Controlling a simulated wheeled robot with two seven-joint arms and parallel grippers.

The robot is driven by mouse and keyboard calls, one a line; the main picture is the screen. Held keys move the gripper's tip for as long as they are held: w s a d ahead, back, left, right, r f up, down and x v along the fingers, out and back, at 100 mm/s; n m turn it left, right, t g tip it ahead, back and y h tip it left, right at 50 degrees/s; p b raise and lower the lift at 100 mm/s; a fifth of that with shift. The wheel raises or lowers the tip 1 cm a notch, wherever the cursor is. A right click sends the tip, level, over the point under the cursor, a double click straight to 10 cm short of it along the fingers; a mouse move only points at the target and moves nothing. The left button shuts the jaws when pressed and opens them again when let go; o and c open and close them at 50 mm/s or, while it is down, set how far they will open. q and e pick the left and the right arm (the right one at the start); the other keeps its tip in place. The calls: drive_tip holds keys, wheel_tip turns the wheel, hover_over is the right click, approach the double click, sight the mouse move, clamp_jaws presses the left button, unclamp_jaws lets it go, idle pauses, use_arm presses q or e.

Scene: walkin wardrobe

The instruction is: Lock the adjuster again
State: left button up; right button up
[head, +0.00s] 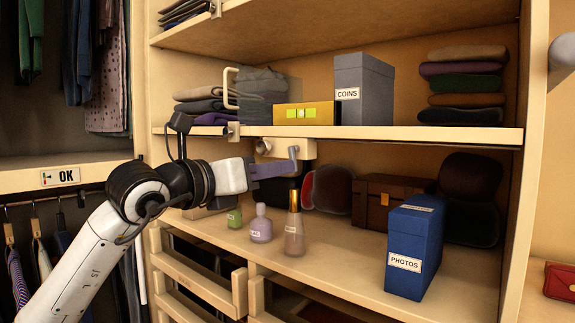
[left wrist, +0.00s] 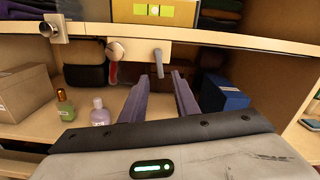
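The adjuster is a pale block (head: 276,148) under the front edge of the middle shelf, with a round knob (head: 263,147) at its left and a grey lever (head: 294,154) at its right. In the left wrist view the block (left wrist: 140,47) shows with the lever (left wrist: 158,62) hanging down from it. My left gripper (head: 296,168) is just below the block, its purple fingers close to the lever. In the wrist view its fingers (left wrist: 166,74) are apart with nothing between them. I cannot tell whether a finger touches the lever. My right gripper is out of view.
A yellow spirit level (head: 303,113) sits on the middle shelf (head: 400,134) above. Below stand a green bottle (head: 234,217), a lilac bottle (head: 261,225), a gold-capped bottle (head: 294,235) and a blue PHOTOS box (head: 414,245). The front of the lower shelf is partly clear.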

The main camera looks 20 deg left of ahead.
sight(295, 159)
use_arm(q)
drive_tip(key=x, duration=0.4)
drive_tip(key=shift+w+d, duration=0.15)
drive_tip(key=shift+w, duration=0.2)
drive_tip(key=shift+c, duration=0.3)
clamp_jaws()
